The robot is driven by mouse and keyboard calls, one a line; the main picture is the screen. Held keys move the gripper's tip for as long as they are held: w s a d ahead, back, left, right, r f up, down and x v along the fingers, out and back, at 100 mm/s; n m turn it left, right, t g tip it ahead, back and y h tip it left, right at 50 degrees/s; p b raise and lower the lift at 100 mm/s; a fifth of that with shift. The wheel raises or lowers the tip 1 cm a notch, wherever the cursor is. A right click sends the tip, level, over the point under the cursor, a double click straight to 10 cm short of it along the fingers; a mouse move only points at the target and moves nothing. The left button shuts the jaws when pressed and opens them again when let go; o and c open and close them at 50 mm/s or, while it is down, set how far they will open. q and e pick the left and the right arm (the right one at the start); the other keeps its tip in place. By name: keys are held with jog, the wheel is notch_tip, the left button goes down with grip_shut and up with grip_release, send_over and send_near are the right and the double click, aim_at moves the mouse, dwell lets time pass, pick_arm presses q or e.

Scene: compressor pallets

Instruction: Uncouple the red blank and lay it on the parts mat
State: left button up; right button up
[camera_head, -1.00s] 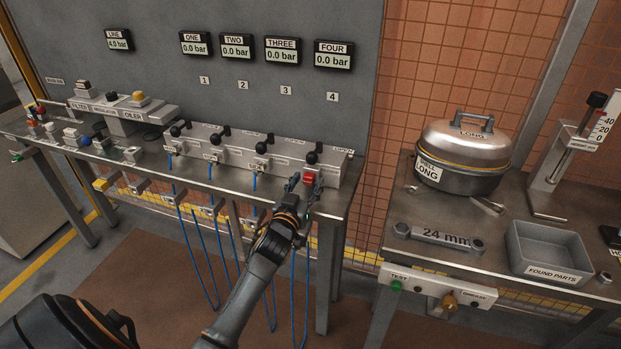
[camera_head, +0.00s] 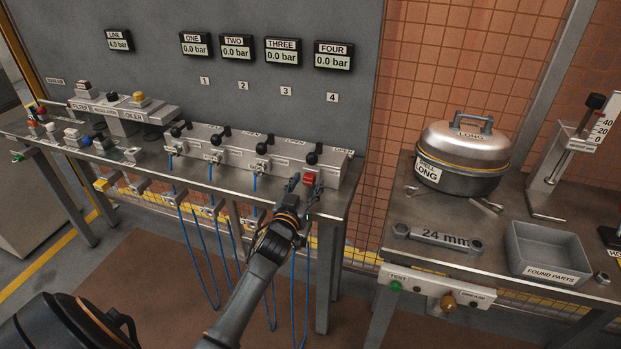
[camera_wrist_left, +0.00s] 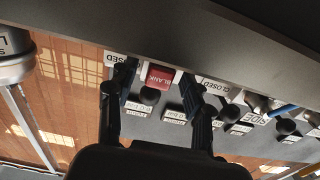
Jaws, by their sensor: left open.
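The red blank (camera_head: 309,179) sits at the front of the manifold (camera_head: 330,173) at its right end, below station 4. In the left wrist view the blank (camera_wrist_left: 160,77) shows its BLANK label. My left gripper (camera_head: 306,188) is open, with one finger on each side of the blank. In the left wrist view the fingers (camera_wrist_left: 158,85) stand apart, with a gap beside the blank. The blank's coupling is hidden. I cannot clearly make out the parts mat; small fittings lie at the bench's left end. My right gripper is not in view.
Black-knobbed valves (camera_head: 262,148) line the manifold, and blue hoses (camera_head: 196,235) hang below the bench. The right bench holds a lidded pot (camera_head: 463,155), a 24 mm wrench (camera_head: 437,238) and a grey FOUND PARTS tray (camera_head: 548,272). A floor gap separates the benches.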

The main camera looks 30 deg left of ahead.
pick_arm(q)
grip_shut()
jog(key=shift+s, duration=0.1)
jog(key=shift+p+v, duration=1.45)
jog(key=shift+v, duration=1.5)
